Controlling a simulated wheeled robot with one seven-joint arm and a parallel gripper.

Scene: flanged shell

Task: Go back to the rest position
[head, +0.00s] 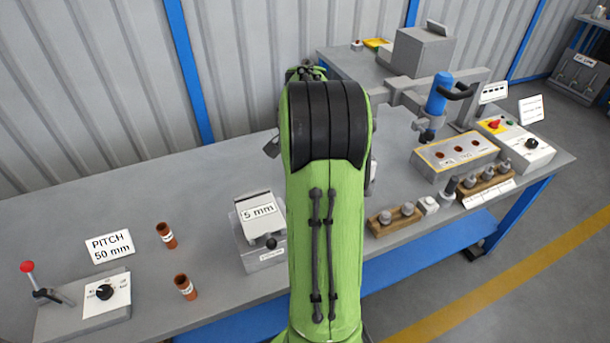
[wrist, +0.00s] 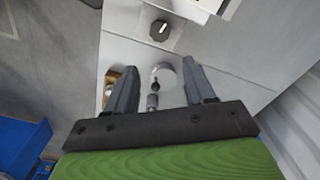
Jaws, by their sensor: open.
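My gripper (wrist: 159,68) is open in the wrist view, its two dark fingers apart. No held object shows between the fingers. Below them, a pale round piece (wrist: 164,75) and small dark and grey parts show on a light surface; I cannot tell exactly what they are. In the head view my green arm with a black joint cover reaches over the middle of the workbench (head: 150,195) and hides my gripper.
Wooden holders (head: 395,220) with metal parts line the front right.

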